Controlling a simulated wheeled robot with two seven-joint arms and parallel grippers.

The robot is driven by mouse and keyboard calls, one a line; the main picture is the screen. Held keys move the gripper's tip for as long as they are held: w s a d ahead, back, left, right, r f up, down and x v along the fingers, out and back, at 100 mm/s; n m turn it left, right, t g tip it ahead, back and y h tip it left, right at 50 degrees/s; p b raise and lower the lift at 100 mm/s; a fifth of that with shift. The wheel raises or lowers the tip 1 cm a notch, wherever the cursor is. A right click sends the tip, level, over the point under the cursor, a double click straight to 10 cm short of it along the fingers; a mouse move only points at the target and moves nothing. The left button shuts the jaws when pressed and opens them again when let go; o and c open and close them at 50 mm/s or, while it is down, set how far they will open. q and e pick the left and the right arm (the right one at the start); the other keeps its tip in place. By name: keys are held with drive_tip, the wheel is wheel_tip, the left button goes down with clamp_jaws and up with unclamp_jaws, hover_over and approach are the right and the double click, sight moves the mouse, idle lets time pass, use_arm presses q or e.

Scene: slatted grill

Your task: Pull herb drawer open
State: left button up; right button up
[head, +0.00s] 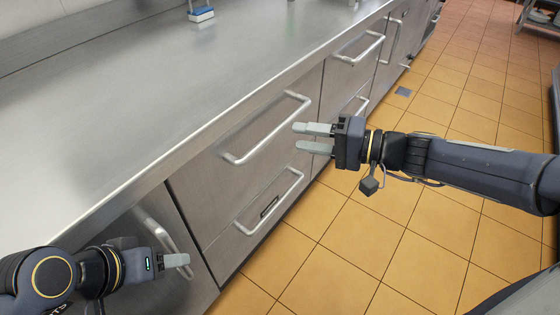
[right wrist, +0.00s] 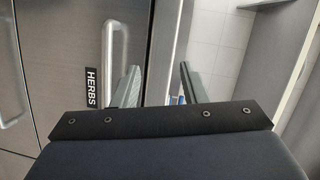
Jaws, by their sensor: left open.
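The upper drawer has its own bar handle (head: 265,130). The steel counter (head: 130,90) overhangs the fronts, with a blue-and-white brush (head: 201,14) at the back. More drawers run to the back right. The tiled floor (head: 350,245) is clear.

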sight(279, 130)
drive_tip(key=w+f+m+t+y+b, duration=0.1)
drive_tip(key=w+f+m+t+b, duration=0.6)
drive_tip(key=w+f, duration=0.6)
drive_tip(key=shift+n+g, duration=0.4)
drive_tip(key=shift+n, duration=0.4)
drive_tip(key=b+x, duration=0.1)
drive_tip(key=x, duration=0.2)
drive_tip(key=b+x, duration=0.1)
drive_tip(key=x, duration=0.3)
drive_tip(key=shift+s+a+f, duration=0.1)
drive_tip(key=shift+a+f, duration=0.05)
drive_tip(key=shift+f, duration=0.05)
use_arm(q)
wheel_tip(279, 130, down, 13)
drive_tip(key=shift+r, duration=0.2)
use_arm(e)
clamp_jaws()
